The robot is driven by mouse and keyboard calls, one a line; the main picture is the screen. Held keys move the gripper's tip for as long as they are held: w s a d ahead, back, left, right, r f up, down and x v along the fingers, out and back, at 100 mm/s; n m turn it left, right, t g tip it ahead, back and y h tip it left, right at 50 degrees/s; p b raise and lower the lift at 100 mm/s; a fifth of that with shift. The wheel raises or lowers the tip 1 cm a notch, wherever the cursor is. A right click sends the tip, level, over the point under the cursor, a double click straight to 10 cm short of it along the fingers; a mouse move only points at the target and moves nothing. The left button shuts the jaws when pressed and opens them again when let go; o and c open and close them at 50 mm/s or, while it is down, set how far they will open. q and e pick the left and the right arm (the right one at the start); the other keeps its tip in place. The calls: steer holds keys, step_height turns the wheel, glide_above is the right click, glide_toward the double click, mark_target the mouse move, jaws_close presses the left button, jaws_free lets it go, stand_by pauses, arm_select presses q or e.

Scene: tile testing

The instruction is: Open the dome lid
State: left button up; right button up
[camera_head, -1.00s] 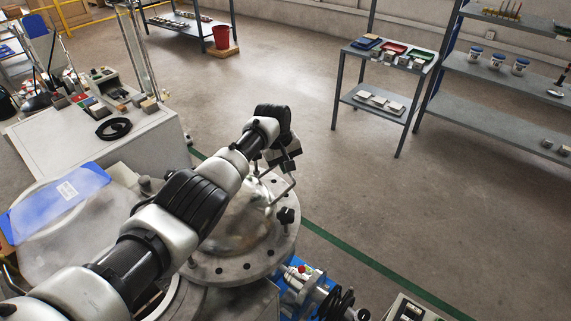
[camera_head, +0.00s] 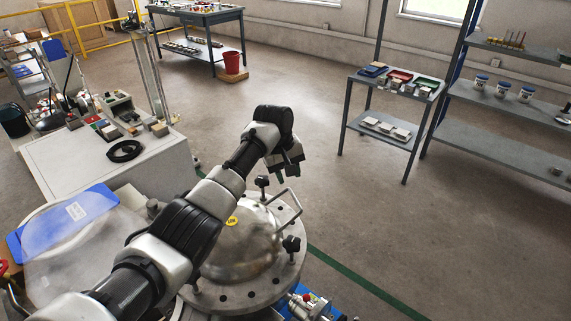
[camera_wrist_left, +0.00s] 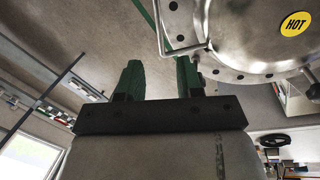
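The dome lid (camera_head: 238,252) is a shiny steel dome with a yellow "HOT" sticker, low in the middle of the head view. It sits down on a round bolted flange (camera_head: 258,292). Its bent metal handle (camera_head: 292,210) stands at the right side; part of the dome is hidden behind my arm. My left gripper (camera_head: 281,172) is just above and behind the handle, apart from it. In the left wrist view its two green fingers (camera_wrist_left: 158,70) are spread with nothing between them; the handle (camera_wrist_left: 184,50) and dome (camera_wrist_left: 240,32) show beyond, upper right. My right gripper is out of view.
Black clamp knobs (camera_head: 291,245) stand around the flange. A white bench (camera_head: 95,160) with small items and a blue sheet (camera_head: 62,222) are at left. A grey shelf table (camera_head: 392,132) and racks stand at back right. The floor between is clear.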

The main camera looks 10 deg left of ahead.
arm_select(q)
steer(key=shift+v, duration=1.5)
